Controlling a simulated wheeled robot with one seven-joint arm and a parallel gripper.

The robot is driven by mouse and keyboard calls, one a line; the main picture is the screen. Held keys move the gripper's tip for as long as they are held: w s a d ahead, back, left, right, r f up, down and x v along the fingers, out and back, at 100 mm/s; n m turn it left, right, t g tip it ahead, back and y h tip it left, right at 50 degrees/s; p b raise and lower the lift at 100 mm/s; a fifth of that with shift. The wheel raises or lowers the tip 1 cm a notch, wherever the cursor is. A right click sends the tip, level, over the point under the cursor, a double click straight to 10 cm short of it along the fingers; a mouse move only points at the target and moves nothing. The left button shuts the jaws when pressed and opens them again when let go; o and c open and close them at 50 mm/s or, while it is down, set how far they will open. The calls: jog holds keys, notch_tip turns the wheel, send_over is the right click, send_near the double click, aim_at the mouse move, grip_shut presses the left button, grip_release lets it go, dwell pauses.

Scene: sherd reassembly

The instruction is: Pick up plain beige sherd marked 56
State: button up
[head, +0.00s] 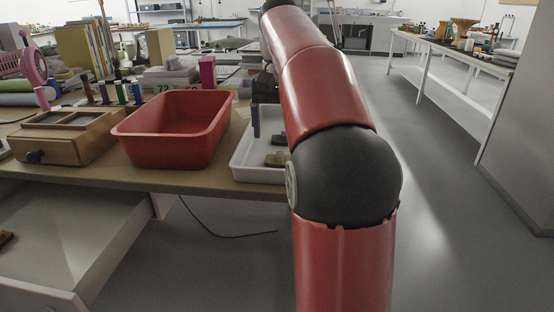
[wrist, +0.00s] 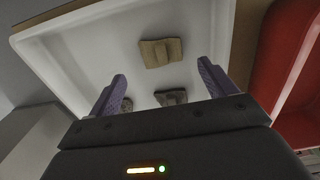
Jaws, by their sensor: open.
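A plain beige-brown sherd (wrist: 161,53) lies on the floor of the white tray (wrist: 75,62) in the wrist view. No number is readable on it. My gripper (wrist: 162,73) is open and empty above the tray, its two purple fingers apart. The beige sherd lies beyond the fingertips, between their lines. A darker grey sherd (wrist: 171,97) and a small, partly hidden sherd (wrist: 127,104) lie nearer the gripper body.
A red bin (head: 172,150) stands left of the tray on the table; its wall also shows in the wrist view (wrist: 278,62). A wooden box (head: 62,142) is further left. Books and small bottles stand behind. Open floor lies right of the table.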

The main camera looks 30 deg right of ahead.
notch_tip(320, 180, down, 6)
jog(key=shift+a+r+b, duration=0.1)
jog(key=shift+a+b, duration=0.05)
jog(key=shift+b, duration=0.8)
jog(key=c, duration=1.1)
jog(key=shift+r, duration=0.1)
